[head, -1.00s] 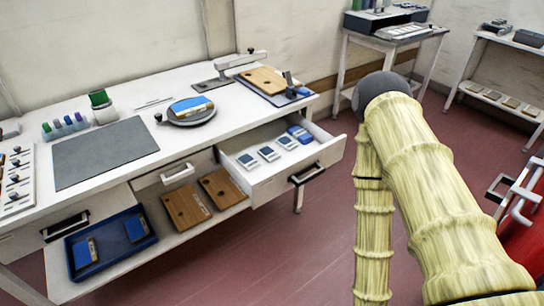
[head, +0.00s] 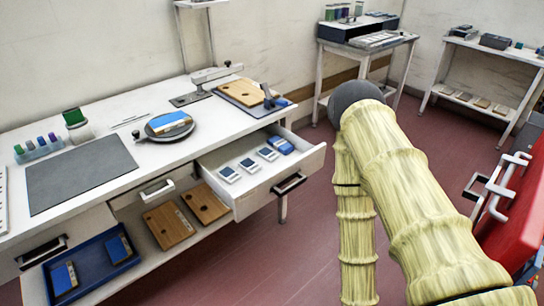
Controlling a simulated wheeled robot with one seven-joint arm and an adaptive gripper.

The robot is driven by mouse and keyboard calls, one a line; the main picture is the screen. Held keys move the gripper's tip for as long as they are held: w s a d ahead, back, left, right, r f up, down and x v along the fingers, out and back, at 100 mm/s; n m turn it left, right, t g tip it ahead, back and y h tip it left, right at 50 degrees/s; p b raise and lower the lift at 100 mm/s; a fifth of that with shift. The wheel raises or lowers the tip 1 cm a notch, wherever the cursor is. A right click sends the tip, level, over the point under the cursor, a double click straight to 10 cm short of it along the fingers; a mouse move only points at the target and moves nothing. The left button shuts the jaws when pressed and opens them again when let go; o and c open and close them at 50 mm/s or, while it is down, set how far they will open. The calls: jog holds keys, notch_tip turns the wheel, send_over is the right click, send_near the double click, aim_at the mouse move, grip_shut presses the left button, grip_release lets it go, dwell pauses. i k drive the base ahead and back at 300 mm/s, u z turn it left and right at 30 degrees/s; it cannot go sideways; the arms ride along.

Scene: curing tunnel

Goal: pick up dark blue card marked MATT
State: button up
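No lettering is readable, so I cannot tell which card is marked MATT. The open drawer (head: 256,203) holds several small cards in a row. Three are pale with dark blue patches, the nearest card (head: 229,174) among them, and the blue item (head: 281,145) lies at the right end. Below, a dark blue tray (head: 90,266) holds a blue card (head: 63,279) at left and another blue card (head: 118,248) at right. A blue and tan piece (head: 170,122) lies on a round dark stand. My arm shows at right; my gripper is out of view.
The white bench (head: 130,197) carries a grey mat (head: 80,172), a bottle rack and a wooden board (head: 243,92). Two wooden boards (head: 168,225) lie on the lower shelf. A red unit with pale handles (head: 510,230) stands at right. The floor beyond the drawer is clear.

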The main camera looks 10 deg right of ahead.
aim_at(270, 155)
jog(key=z, duration=0.45)
jog(key=i, duration=1.15)
jog(key=u, duration=0.25)
